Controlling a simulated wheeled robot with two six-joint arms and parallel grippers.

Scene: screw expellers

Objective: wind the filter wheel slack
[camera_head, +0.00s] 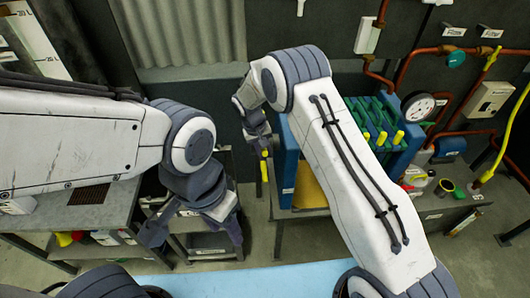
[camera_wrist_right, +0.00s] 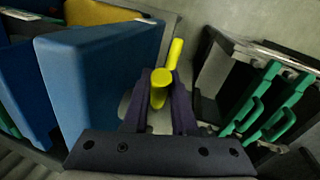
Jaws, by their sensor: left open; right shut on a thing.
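The filter wheel shows mainly by its yellow handle (camera_wrist_right: 173,54) in the right wrist view, which has a rounded yellow end. In the head view the yellow handle (camera_head: 264,170) sits left of the blue press end (camera_head: 286,165). My right gripper (camera_wrist_right: 160,84) is shut on this handle, one dark finger on each side. In the head view the right gripper (camera_head: 260,144) is just above it. The wheel's rim is largely hidden by the gripper. My left gripper (camera_head: 194,230) is open and empty, pointing down, well left of the wheel.
The press has green plates (camera_head: 372,122) with yellow grips. A gauge (camera_head: 418,107) and copper pipes stand at right. Bottles and a cup (camera_head: 445,187) stand on the bench. A grey shelf (camera_head: 88,207) is at left. Green-handled things (camera_wrist_right: 262,108) fill the wrist view's right.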

